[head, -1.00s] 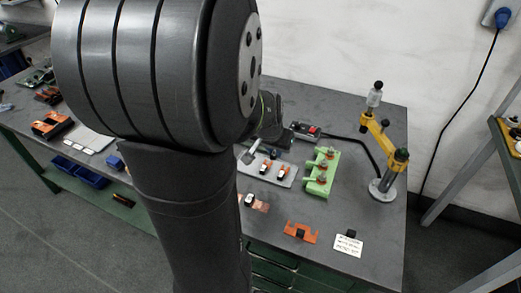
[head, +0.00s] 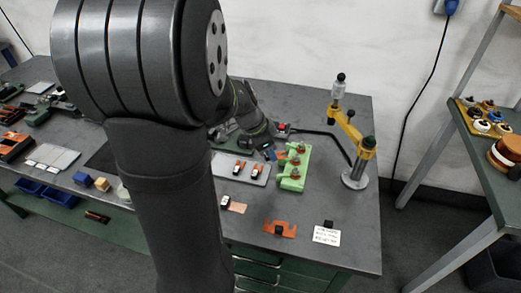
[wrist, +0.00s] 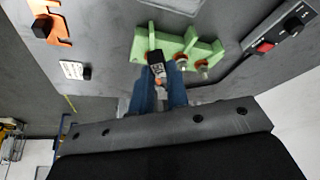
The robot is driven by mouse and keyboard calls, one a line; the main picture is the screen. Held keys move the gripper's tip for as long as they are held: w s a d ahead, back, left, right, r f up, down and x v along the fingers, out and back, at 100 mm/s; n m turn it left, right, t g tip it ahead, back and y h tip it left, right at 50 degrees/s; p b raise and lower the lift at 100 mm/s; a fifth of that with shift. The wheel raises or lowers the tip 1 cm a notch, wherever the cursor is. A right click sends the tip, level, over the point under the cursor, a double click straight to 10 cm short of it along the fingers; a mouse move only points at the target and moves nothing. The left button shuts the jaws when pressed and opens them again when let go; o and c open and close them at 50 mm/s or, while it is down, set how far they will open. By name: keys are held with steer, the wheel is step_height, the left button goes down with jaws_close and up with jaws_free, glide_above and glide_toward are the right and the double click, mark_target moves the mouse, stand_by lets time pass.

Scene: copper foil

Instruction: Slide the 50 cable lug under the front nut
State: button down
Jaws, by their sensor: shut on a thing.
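The green block (head: 292,177) stands on the bench in the head view, with several copper-coloured nuts on studs along it. In the wrist view the green block (wrist: 190,42) lies just beyond my fingertips, and two nuts (wrist: 181,61) (wrist: 203,66) show on its right part. My gripper (wrist: 160,90) has blue fingers shut on a black cable lug (wrist: 157,68) with a pale label. The lug's far end overlaps the left part of the block; the front nut is hidden there, so I cannot tell whether it touches. In the head view my gripper (head: 268,152) is beside the block.
A grey tray (head: 225,172) with two more lugs lies left of the block. An orange bracket (head: 280,229) and a white card (head: 326,237) lie toward the front edge. A yellow-armed stand (head: 356,178) is at the right.

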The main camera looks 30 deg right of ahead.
mark_target(282, 158)
steer(key=m, duration=0.1)
steer(key=s+d+m+g, duration=0.1)
steer(key=m, duration=0.1)
steer(key=shift+d, duration=0.3)
steer(key=shift+f, duration=2.95)
steer(key=shift+f, duration=0.6)
steer(key=shift+s+d, duration=0.3)
steer(key=shift+d, duration=0.25)
steer(key=shift+s+d, duration=0.25)
steer(key=shift+d, duration=0.3)
steer(key=shift+f, duration=0.15)
stand_by(0.5)
steer(key=c, duration=1.7)
jaws_free()
steer(key=shift+r, duration=1.55)
